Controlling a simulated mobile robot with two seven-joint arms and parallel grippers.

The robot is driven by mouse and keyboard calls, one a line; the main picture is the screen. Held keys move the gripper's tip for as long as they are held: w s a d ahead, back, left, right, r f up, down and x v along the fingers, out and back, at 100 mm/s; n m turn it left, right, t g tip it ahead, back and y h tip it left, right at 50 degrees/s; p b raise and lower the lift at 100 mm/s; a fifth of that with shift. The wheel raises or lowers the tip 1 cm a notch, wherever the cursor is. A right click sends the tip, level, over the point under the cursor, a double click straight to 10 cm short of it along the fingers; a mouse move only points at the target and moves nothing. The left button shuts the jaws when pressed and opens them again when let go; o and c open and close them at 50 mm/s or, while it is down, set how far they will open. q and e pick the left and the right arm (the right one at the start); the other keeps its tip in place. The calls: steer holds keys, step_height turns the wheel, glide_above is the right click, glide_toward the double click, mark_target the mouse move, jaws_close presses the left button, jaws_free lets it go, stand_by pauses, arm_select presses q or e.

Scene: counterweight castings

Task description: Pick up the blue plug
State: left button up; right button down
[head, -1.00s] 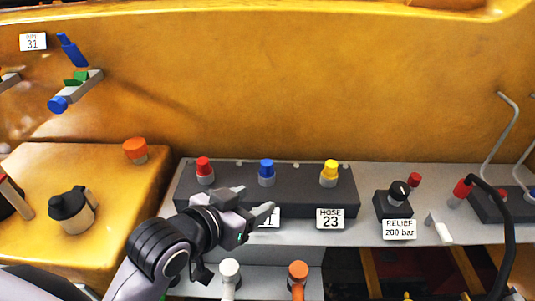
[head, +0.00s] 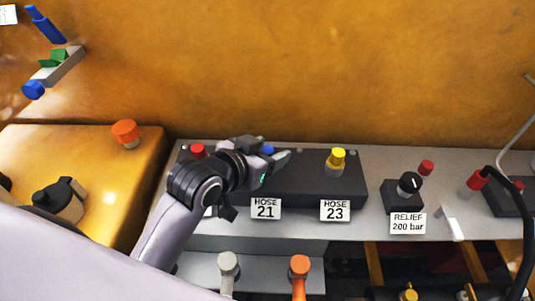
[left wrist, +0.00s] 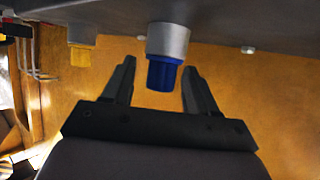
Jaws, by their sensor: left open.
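The blue plug (head: 268,150) sits on the dark block in the middle of the console, between a red plug (head: 197,150) and a yellow plug (head: 336,158). In the head view my left gripper (head: 277,154) hides most of it. In the left wrist view the blue plug (left wrist: 163,74) shows in its grey collar (left wrist: 168,40). My left gripper is open and empty. Its fingers stand on either side of the plug's blue end, with gaps visible on both sides. My right gripper is not in view.
The dark block (head: 310,185) carries HOSE 21 and HOSE 23 labels. A RELIEF knob (head: 409,185) stands to its right. A black hose (head: 525,215) runs at the far right. An orange cap (head: 125,133) sits on the yellow ledge at left. A yellow wall rises behind.

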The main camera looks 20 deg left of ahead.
arm_select(q)
steer(key=shift+x, duration=0.95)
steer(key=c, duration=1)
steer(key=shift+c, duration=0.2)
